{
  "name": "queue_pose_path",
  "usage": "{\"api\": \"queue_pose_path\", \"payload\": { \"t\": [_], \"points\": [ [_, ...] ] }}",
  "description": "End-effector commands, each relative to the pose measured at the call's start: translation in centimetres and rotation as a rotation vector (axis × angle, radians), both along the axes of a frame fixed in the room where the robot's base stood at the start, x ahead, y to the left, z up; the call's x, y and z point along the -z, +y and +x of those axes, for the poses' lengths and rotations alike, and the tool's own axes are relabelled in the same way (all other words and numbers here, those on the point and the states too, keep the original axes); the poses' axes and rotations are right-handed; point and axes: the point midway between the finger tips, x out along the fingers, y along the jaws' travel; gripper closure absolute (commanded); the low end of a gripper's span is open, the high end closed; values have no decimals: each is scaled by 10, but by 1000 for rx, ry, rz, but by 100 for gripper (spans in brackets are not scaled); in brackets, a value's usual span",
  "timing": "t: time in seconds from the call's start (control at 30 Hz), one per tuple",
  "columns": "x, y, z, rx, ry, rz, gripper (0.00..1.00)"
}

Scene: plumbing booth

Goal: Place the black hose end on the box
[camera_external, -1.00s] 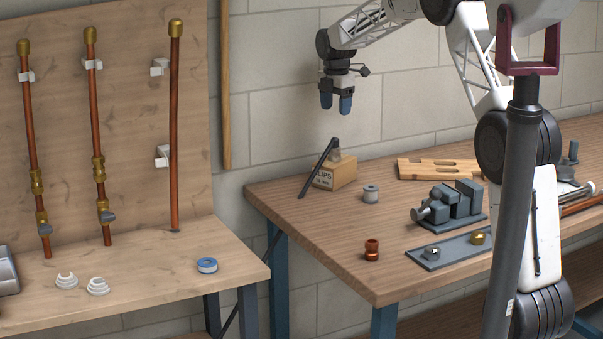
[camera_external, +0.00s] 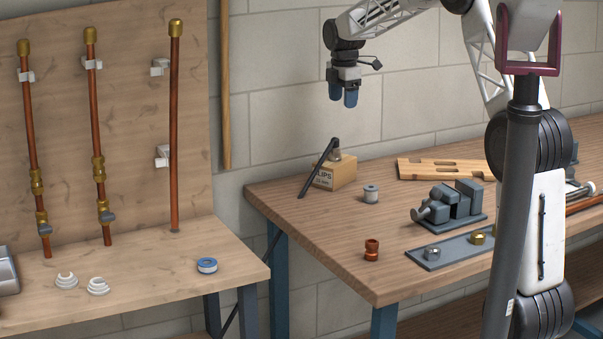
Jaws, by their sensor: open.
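The black hose (camera_external: 319,168) is a thin dark piece that slants up from the bench top. Its upper end is at the cardboard box (camera_external: 341,174), which has "LIPS" visible in its lettering. The hose end seems to lean at the box's left top edge; exact contact is too small to tell. A small grey-brown object (camera_external: 336,155) is at the box top beside the hose end. My gripper (camera_external: 343,101) has blue fingertips pointing down. It is open and empty, well above the box and apart from the hose.
A solder spool (camera_external: 370,194) stands right of the box. A vise (camera_external: 449,203), a grey tray (camera_external: 432,263) with fittings, a copper fitting (camera_external: 371,250) and a slotted wooden board (camera_external: 440,169) are on the bench (camera_external: 320,232). Copper pipes stand at the left panel.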

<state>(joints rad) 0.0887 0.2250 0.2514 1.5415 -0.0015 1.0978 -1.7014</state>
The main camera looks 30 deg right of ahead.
Motion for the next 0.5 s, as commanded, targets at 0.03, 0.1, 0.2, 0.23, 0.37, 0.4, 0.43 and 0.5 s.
{"api": "queue_pose_path", "payload": {
  "t": [0.03,0.1,0.2,0.23,0.37,0.4,0.43,0.5],
  "points": [
    [-9,3,-14,34,-7,0,35],
    [-19,7,-34,93,-14,2,35],
    [-33,13,-61,178,-26,5,35],
    [-36,14,-70,204,-28,5,35],
    [-50,21,-107,312,-42,11,35],
    [-54,23,-118,346,-47,13,35],
    [-56,24,-127,371,-50,14,35],
    [-63,28,-147,429,-58,18,35]
  ]
}}
